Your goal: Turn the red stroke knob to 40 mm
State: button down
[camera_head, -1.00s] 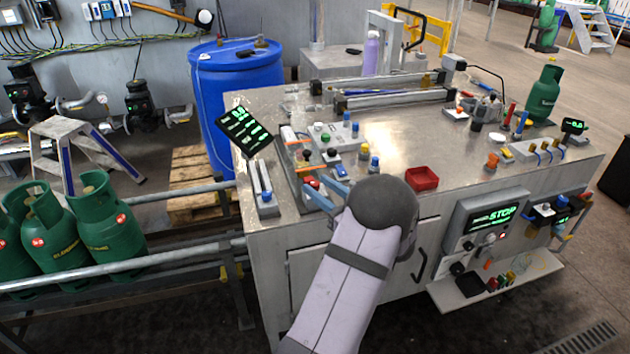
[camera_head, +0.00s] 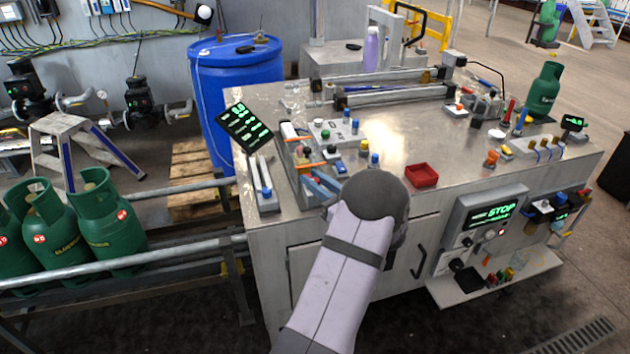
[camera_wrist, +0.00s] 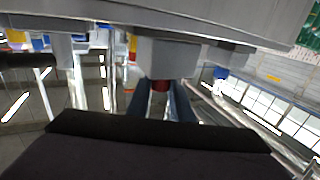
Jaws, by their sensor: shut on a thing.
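My gripper (camera_head: 316,180) has blue fingers and reaches down to the panel at the left front of the steel bench. In the wrist view my gripper (camera_wrist: 160,97) has one blue finger on each side of a small red knob (camera_wrist: 159,85), under a grey block. The fingers are shut on this knob.
A grey box with green and blue buttons (camera_head: 335,131) sits just behind my gripper. Blue and yellow capped posts (camera_head: 374,160) stand close to its right. A red tray (camera_head: 421,175) lies farther right. A long cylinder rail (camera_head: 400,94) spans the back.

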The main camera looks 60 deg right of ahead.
jog(key=shift+n+t+y+b, duration=0.6)
jog(key=shift+n+y, duration=0.9)
jog(key=shift+y, duration=0.6)
jog(key=shift+n+y+b, duration=0.45)
jog(key=shift+n+y, duration=0.15)
jog(key=shift+y, duration=0.5)
jog(key=shift+r, duration=0.1)
jog(key=c, duration=1.6)
grip_release()
jog(key=shift+s, duration=0.1)
